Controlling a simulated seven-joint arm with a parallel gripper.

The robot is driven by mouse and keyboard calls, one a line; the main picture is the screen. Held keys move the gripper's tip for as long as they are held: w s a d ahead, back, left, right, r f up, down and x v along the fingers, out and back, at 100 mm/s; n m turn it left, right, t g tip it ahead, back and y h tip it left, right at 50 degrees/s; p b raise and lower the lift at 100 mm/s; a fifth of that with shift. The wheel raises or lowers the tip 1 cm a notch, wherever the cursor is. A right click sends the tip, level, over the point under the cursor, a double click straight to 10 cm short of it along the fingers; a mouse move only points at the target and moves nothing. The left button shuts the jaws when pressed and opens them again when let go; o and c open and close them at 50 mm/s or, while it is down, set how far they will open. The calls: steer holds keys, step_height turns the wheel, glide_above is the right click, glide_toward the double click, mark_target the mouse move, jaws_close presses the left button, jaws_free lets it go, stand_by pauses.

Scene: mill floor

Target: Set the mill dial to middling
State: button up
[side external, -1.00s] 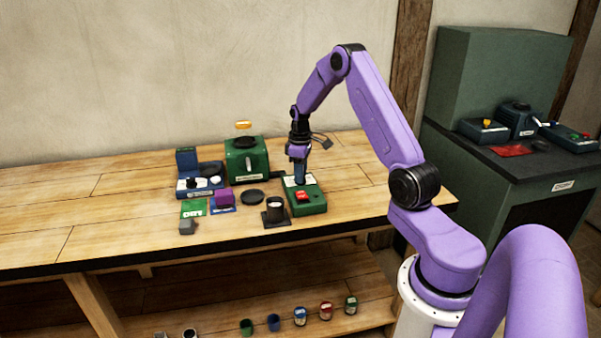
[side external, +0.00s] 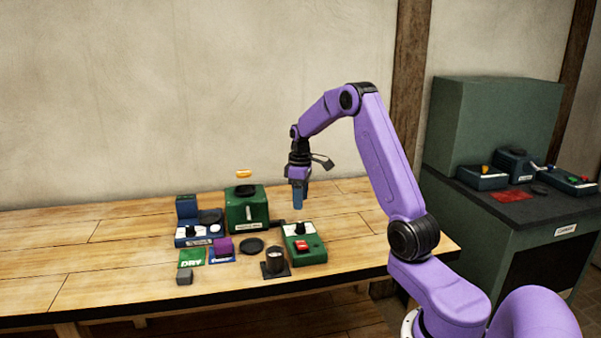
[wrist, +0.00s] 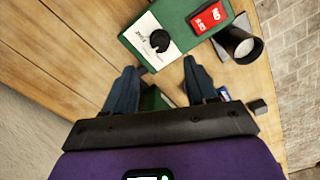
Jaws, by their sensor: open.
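A green control box (side external: 318,256) has a white plate with a black dial knob (side external: 300,228) and a red switch (side external: 302,246). The wrist view also shows the knob (wrist: 158,41); its setting and the plate's small lettering cannot be read. My gripper (side external: 298,206) is open and empty above the box, apart from the knob. In the wrist view my gripper (wrist: 160,66) has its fingers spread, with the knob beyond the tips. A green mill (side external: 238,214) with a yellow piece (side external: 243,174) above it stands left of the box.
A blue machine (side external: 187,208) with a knobbed white panel stands left. A purple block (side external: 222,246), green card (side external: 192,257), grey cube (side external: 184,278), black disc (side external: 252,246) and dark cup (side external: 275,260) lie in front. The bench's far left is clear.

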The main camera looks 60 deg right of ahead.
step_height(320, 180, up, 9)
stand_by(0.3)
steer(key=shift+f, duration=0.15)
steer(key=s+a+n, duration=0.2)
steer(key=s+a, duration=0.2)
steer(key=a, duration=0.9)
steer(key=s+a+n, duration=0.2)
steer(key=s+a, duration=0.1)
steer(key=a, duration=1)
steer(key=s+a+f+n, duration=0.1)
steer(key=s+a+n, duration=0.1)
steer(key=s, duration=1)
steer(key=s+a+f+n, duration=0.2)
steer(key=s+a, duration=0.3)
steer(key=s, duration=0.7)
steer(key=shift+s+f+n, duration=0.2)
steer(key=shift+s+n, duration=0.05)
steer(key=shift+n, duration=0.25)
